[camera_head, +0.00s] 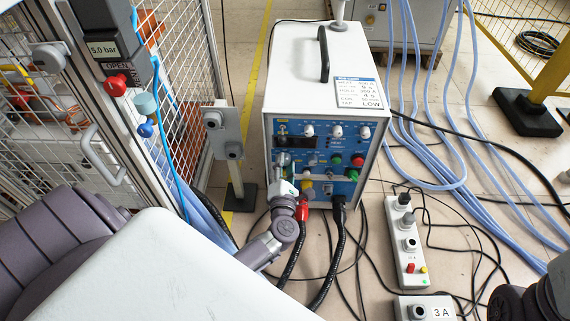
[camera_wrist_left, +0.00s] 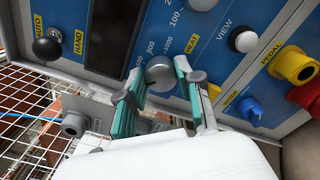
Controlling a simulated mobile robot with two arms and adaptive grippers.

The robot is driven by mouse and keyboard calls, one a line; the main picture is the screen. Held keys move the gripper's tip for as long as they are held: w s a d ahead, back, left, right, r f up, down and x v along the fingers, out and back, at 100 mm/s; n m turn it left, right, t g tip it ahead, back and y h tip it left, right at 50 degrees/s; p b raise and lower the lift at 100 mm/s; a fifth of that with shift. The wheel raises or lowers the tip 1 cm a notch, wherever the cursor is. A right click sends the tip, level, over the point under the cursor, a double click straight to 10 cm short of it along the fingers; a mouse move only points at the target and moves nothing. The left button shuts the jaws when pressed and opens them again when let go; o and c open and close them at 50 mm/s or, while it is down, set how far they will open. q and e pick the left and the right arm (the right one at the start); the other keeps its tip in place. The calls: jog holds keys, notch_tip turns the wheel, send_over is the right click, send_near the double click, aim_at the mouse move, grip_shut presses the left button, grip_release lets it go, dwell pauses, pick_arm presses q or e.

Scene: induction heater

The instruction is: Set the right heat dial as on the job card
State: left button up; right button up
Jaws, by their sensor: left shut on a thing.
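The induction heater (camera_head: 300,80) is a white box with a blue front panel. A grey round heat dial (camera_wrist_left: 160,72) sits on the panel beside a number scale and a HEAT label. My left gripper (camera_wrist_left: 159,80) is shut on this dial, one teal-padded finger on each side of it. In the head view my left gripper (camera_head: 281,172) reaches the left part of the panel and partly hides the dial. The pointer of the dial cannot be read.
A black knob (camera_wrist_left: 47,48) is by the AUTO and HAND labels. A fenced cell stands at left.

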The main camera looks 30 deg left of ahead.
pick_arm(q)
jog(key=o, duration=1.2)
jog(key=shift+c, duration=0.2)
jog(key=v, duration=1.2)
jog(key=shift+r, duration=0.1)
